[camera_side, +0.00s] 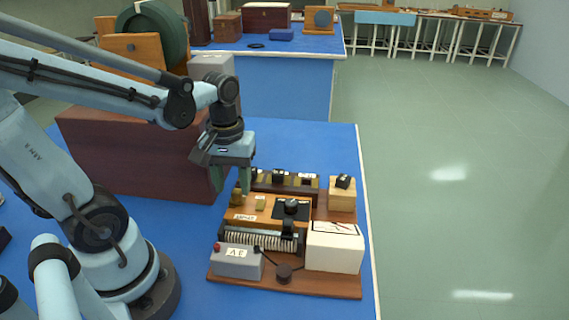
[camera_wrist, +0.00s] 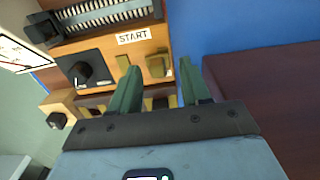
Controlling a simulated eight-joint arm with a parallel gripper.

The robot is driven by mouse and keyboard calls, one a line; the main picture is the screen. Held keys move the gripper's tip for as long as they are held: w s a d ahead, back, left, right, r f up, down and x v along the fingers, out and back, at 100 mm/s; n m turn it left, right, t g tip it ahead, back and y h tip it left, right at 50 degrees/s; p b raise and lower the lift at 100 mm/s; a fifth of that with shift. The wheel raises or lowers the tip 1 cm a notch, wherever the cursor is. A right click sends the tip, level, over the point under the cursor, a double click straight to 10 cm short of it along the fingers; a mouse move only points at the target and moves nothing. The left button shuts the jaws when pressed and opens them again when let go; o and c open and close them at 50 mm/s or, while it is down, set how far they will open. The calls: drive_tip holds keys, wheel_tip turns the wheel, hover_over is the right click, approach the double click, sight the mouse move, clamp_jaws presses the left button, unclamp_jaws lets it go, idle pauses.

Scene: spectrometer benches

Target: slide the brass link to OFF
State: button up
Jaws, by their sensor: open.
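A wooden panel (camera_side: 273,209) carries brass pieces and a label that reads START (camera_wrist: 134,36) in the wrist view. One brass piece, which looks like the link (camera_wrist: 158,66), is near the panel's end. A smaller brass piece (camera_wrist: 123,62) stands beside it, and also shows in the side view (camera_side: 260,203). My gripper (camera_wrist: 158,75) is open, its two green fingers either side of the link in the wrist view. In the side view my gripper (camera_side: 231,187) is above the panel's left end; contact cannot be told. No OFF label is legible.
A black dial (camera_side: 291,207), a ribbed coil (camera_side: 262,240), a white meter box (camera_side: 334,247) and a grey battery box (camera_side: 237,261) crowd the board. Wooden blocks with black knobs stand behind. A large dark-red box (camera_side: 140,150) is close on the left.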

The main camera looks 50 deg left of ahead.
sight(235, 193)
wheel_tip(235, 193, up, 10)
idle(0.6)
drive_tip(key=w+d+f+m+t, duration=0.4)
drive_tip(key=m+t, duration=0.3)
drive_tip(key=m, duration=0.2)
drive_tip(key=shift+w+d+f, duration=0.4)
drive_tip(key=shift+d, duration=0.45)
idle(1.0)
